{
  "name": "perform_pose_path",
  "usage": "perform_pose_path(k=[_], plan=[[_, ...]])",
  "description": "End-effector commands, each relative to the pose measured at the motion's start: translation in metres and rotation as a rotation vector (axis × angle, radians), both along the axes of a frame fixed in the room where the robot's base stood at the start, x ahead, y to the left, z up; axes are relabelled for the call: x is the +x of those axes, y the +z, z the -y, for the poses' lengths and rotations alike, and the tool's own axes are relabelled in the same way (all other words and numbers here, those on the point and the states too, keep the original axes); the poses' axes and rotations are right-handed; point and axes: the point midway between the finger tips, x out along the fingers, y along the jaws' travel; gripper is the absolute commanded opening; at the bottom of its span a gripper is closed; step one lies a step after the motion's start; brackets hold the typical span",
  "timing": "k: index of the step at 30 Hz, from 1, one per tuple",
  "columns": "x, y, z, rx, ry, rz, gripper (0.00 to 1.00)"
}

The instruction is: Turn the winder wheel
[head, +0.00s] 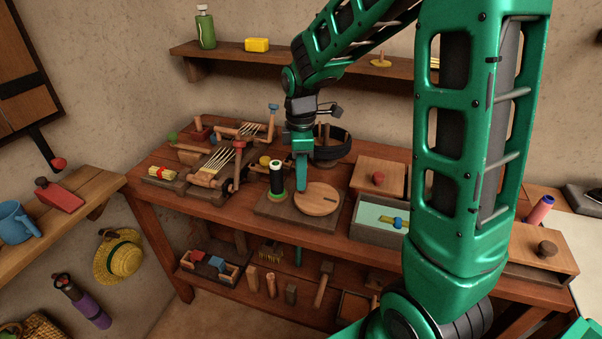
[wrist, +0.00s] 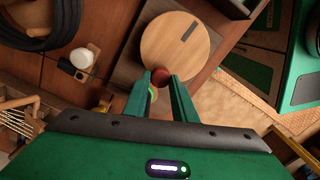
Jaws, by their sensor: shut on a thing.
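The winder wheel (head: 318,202) is a flat, round wooden disc with a dark slot near its edge. It lies on a dark base board (head: 270,210) on the workbench, and the wheel also shows in the wrist view (wrist: 178,42). My gripper (head: 301,188) points down at the wheel's left edge. A dark spool with a pale top (head: 277,174) stands upright on the same board, just left of my gripper.
A small loom (head: 222,160) with pale threads stands left on the bench. A dark round coil (head: 332,146) is behind my gripper. A lidded wooden box (head: 378,178) and an open tray (head: 375,228) stand to the right. A shelf (head: 350,65) runs along the wall above.

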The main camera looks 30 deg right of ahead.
Motion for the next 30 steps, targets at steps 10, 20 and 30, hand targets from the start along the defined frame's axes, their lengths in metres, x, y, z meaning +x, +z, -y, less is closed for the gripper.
perform_pose_path(k=[10,20,30], plan=[[0.0013,0.0021,-0.0025,0.001,0.053,0.009,0.02],[0.0012,0.0021,-0.0024,0.001,0.053,0.009,0.29],[-0.0007,0.0011,-0.0019,0.0,0.051,0.003,0.43]])
